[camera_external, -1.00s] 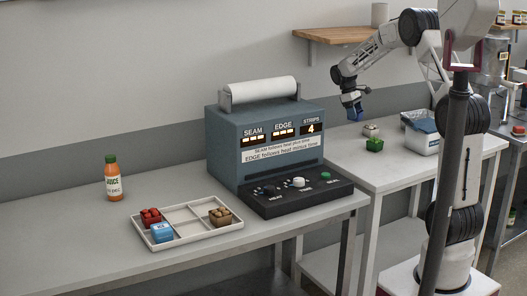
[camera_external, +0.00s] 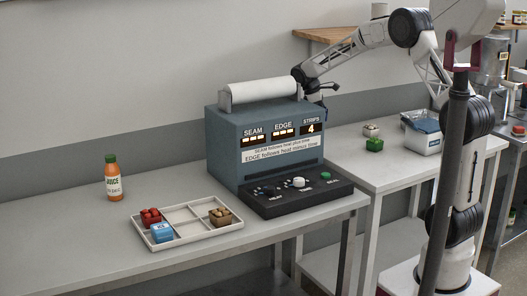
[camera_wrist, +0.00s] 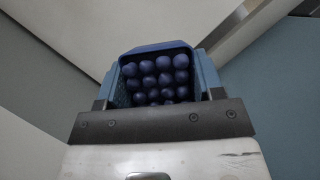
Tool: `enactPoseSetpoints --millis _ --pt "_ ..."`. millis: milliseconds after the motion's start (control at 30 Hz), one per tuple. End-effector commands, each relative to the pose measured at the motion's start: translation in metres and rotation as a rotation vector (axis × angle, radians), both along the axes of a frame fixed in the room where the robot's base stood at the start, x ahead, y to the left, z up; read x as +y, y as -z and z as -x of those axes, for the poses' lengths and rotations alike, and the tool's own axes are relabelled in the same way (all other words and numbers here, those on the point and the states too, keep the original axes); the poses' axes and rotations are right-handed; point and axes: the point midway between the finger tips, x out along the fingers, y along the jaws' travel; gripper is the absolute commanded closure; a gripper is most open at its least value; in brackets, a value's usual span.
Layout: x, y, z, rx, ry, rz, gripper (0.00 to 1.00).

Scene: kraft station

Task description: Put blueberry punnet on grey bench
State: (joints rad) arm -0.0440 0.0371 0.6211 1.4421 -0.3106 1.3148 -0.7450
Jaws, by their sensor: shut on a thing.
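The blueberry punnet (camera_wrist: 158,78) is a blue open box full of dark blue berries in the wrist view. My gripper (camera_wrist: 156,88) is shut on it, one finger on each side. In the external view my gripper (camera_external: 312,90) is up at the back right corner of the sealing machine, and the punnet is mostly hidden or too dark to make out there. The long light grey bench (camera_external: 100,262) on the left carries the machine; its front left top is below and to the left of my gripper.
The blue-grey machine (camera_external: 225,150) with a white roll stands on the bench. A divided tray (camera_external: 183,238) holds red, blue and brown punnets. A sauce bottle (camera_external: 112,178) stands upright at left. The right table (camera_external: 375,170) holds green and pale punnets and a bin (camera_external: 422,138).

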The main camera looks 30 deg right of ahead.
Motion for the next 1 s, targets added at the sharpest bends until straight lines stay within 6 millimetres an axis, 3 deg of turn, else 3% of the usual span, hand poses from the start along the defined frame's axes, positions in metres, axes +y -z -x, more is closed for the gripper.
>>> enactPoseSetpoints --millis 333,633,900,1000 --pt "0.051 -0.083 -0.017 -0.004 0.020 0.000 0.67" --pt "0.096 -0.155 -0.020 -0.002 0.036 -0.004 0.67" --pt "0.133 -0.197 -0.038 0.000 0.074 -0.004 0.67" --pt "0.154 -0.204 -0.039 0.000 0.064 -0.004 0.67"
